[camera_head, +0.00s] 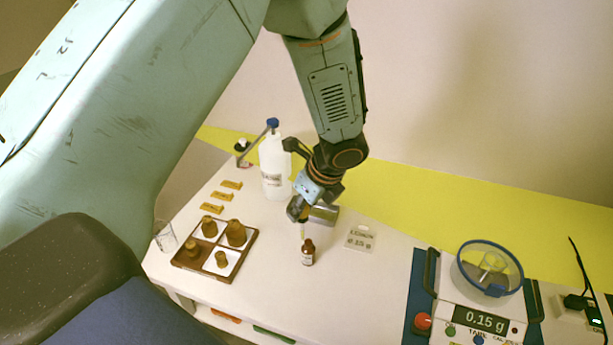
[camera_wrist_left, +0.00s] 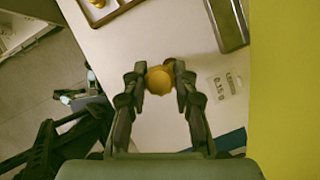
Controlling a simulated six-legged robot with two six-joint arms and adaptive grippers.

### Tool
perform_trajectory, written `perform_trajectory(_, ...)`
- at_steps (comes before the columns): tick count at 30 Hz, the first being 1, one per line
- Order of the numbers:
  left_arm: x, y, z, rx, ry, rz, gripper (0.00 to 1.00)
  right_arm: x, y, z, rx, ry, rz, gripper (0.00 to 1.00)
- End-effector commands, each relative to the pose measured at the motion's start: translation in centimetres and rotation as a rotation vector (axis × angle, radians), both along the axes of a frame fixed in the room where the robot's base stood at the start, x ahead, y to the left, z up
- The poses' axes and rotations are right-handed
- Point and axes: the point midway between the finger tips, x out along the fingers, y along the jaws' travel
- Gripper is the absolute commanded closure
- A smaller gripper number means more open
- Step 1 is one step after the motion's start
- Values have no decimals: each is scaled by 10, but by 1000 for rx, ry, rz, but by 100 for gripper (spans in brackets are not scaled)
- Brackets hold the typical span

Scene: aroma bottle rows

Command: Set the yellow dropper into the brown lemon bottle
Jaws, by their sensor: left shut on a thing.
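The brown lemon bottle (camera_head: 308,256), small with a pale label, stands upright on the white table in the head view. My left gripper (camera_head: 299,212) is just above it, pointing down. It is shut on the yellow dropper (camera_wrist_left: 159,80), whose round bulb sits between the fingertips in the left wrist view. In the head view the dropper's pale stem hangs below the fingers, close over the bottle's mouth. I cannot tell whether the tip is inside the neck. In the wrist view the bulb hides most of what is below it. My right gripper is not in view.
A lemon card (camera_head: 360,239) reading 0.15 g lies right of the bottle. A wooden tray (camera_head: 185,262) with brown stoppers stands left, a white wash bottle (camera_head: 273,165) behind, a scale (camera_head: 468,302) at right.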

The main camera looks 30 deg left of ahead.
Motion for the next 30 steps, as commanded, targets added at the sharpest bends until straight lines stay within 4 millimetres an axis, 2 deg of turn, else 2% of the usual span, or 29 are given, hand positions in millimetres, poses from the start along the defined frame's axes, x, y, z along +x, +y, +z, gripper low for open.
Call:
perform_trajectory(1,5,1,11,-1,0,-100,80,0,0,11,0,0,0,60)
perform_trajectory(3,11,2,15,-1,0,-220,80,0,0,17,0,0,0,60)
perform_trajectory(9,20,2,20,0,-1,-405,80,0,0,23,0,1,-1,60)
perform_trajectory(26,20,1,21,5,2,-429,80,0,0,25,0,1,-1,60)
perform_trajectory(30,20,1,14,5,2,-428,80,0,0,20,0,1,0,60)
